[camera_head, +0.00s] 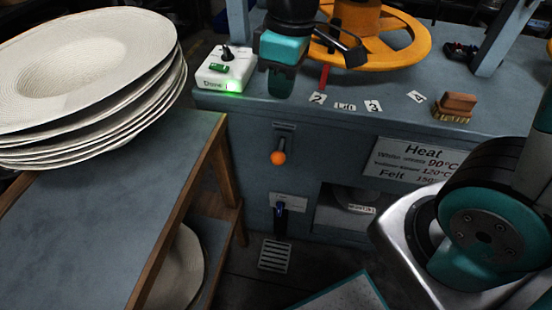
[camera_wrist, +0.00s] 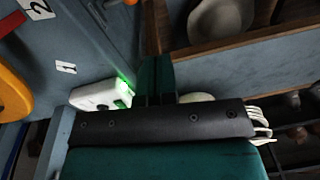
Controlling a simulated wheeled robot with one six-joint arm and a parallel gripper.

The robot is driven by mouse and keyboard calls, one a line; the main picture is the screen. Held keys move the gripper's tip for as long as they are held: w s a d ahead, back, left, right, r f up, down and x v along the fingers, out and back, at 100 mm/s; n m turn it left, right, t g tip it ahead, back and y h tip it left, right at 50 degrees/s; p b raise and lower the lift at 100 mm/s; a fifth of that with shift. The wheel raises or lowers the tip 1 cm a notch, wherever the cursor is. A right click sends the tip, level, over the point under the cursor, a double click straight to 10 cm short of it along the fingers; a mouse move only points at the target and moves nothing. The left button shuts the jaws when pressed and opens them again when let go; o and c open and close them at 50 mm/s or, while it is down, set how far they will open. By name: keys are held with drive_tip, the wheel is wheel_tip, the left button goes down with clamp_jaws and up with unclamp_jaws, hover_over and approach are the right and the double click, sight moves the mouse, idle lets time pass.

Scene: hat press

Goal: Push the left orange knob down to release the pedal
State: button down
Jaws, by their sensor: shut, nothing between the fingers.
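One orange knob (camera_head: 278,158) sits on a short lever in a slot on the grey press's front panel. A small part of an orange knob (camera_wrist: 131,2) also shows at the top edge of the wrist view. No second knob shows in the head view. My gripper (camera_head: 280,92) is shut and empty, pointing down above the press top near its front edge. It is above the knob and apart from it. Its dark teal fingers (camera_wrist: 156,72) also show in the wrist view. A slatted metal plate (camera_head: 275,255), perhaps the pedal, is low in front of the press.
A white box (camera_head: 227,70) with a lit green light stands left of my gripper. An orange wheel (camera_head: 408,42) is behind it. A brush (camera_head: 455,107) lies to the right. Stacked pale hats (camera_head: 90,65) rest on the left table (camera_head: 100,215). Space before the knob is clear.

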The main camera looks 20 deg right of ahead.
drive_tip(key=n+h+b, duration=0.1)
drive_tip(key=b, duration=0.2)
hover_over(277, 153)
wheel_tip(277, 153, down, 7)
drive_tip(key=shift+f, duration=0.2)
wheel_tip(277, 153, down, 14)
drive_tip(key=shift+f+b, duration=0.1)
drive_tip(key=shift+b, duration=1.05)
